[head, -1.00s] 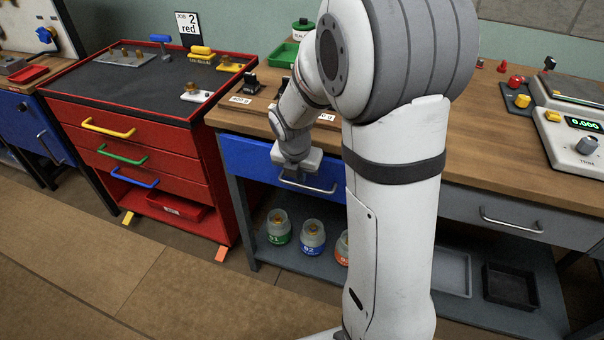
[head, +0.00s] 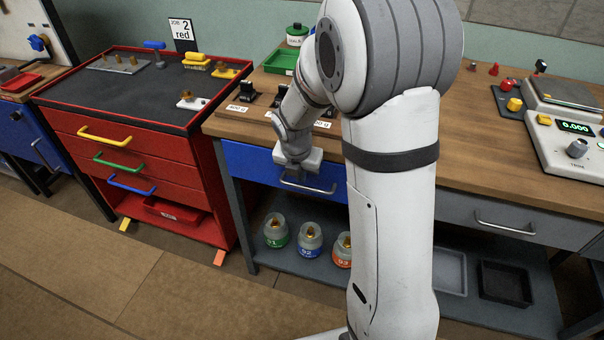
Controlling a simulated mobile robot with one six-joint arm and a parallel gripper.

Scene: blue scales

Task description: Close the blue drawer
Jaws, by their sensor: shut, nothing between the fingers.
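The blue drawer (head: 250,167) is under the wooden workbench top in the head view, left of my arm. Its front looks close to the bench edge; I cannot tell whether it is fully flush. Its metal handle (head: 318,188) runs along the front, partly behind my gripper. My gripper (head: 291,176) is at the drawer front by the left part of the handle, pointing down. The fingers are small and partly hidden, and they appear shut with nothing held. I cannot tell whether they touch the drawer. My arm hides the drawer's right end.
A red cabinet (head: 150,143) with several drawers stands to the left. Jars (head: 310,240) sit on the shelf below the blue drawer. A grey drawer (head: 475,210) and a scale (head: 570,135) are on the right. The floor in front is clear.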

